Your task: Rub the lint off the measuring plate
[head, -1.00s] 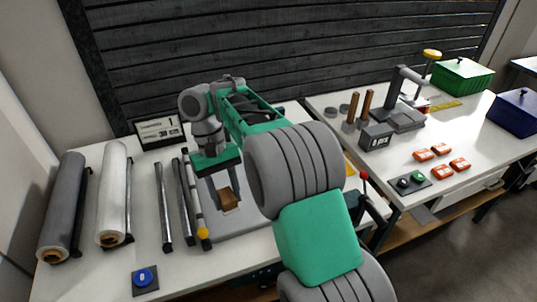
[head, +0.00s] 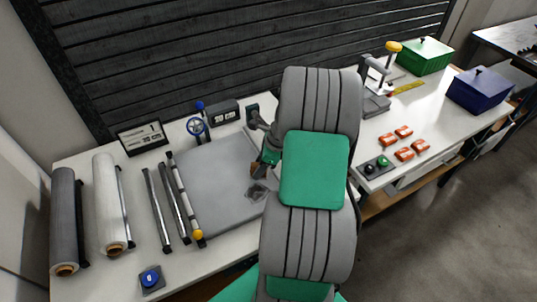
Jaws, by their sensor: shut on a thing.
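The measuring plate (head: 212,190) is a flat grey square on the white bench, left of my arm. A darker grey patch that looks like lint (head: 257,191) lies on its right part. My gripper (head: 260,164) is over the plate's right side, just above the patch in the picture, and mostly hidden behind my arm. It is shut on a brown block (head: 255,170), of which only a small edge shows. I cannot tell whether the block touches the plate.
Metal bars and a yellow-ended rod (head: 184,195) line the plate's left side. Grey and white rolls (head: 104,200) lie at left. A blue button (head: 150,278) is in front.

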